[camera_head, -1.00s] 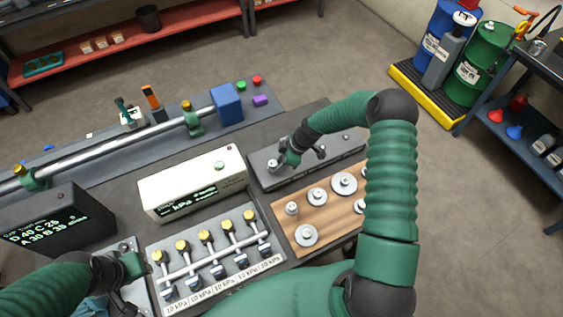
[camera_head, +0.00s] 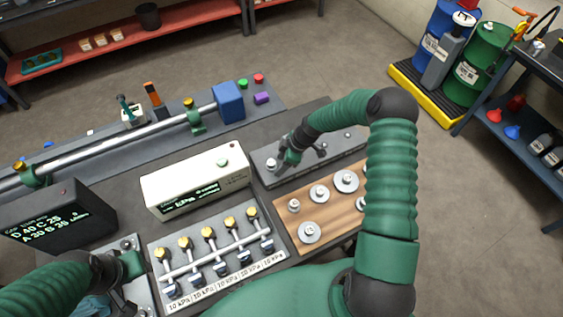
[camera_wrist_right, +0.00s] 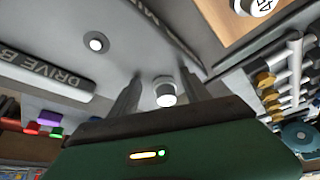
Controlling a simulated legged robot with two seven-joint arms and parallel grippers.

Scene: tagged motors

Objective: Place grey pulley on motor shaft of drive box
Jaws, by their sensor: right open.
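The long grey drive box (camera_head: 330,150) lies at the back right of the table. A small grey pulley with a pale round top (camera_head: 271,164) stands upright at its left end. My right gripper (camera_head: 280,163) is over that end. In the right wrist view the pulley (camera_wrist_right: 166,92) stands between the two open fingers (camera_wrist_right: 162,95), with a gap visible on either side. Its lower part and any shaft under it are hidden. A round pale stub (camera_wrist_right: 96,42) shows elsewhere on the box top. My left gripper (camera_head: 132,263) is at the lower left, its fingers unclear.
A wooden board (camera_head: 290,225) with several grey pulleys lies in front of the drive box. A white display box (camera_head: 195,182) stands to its left, with a valve panel (camera_head: 215,275) in front. A dark display (camera_head: 60,215) stands at far left.

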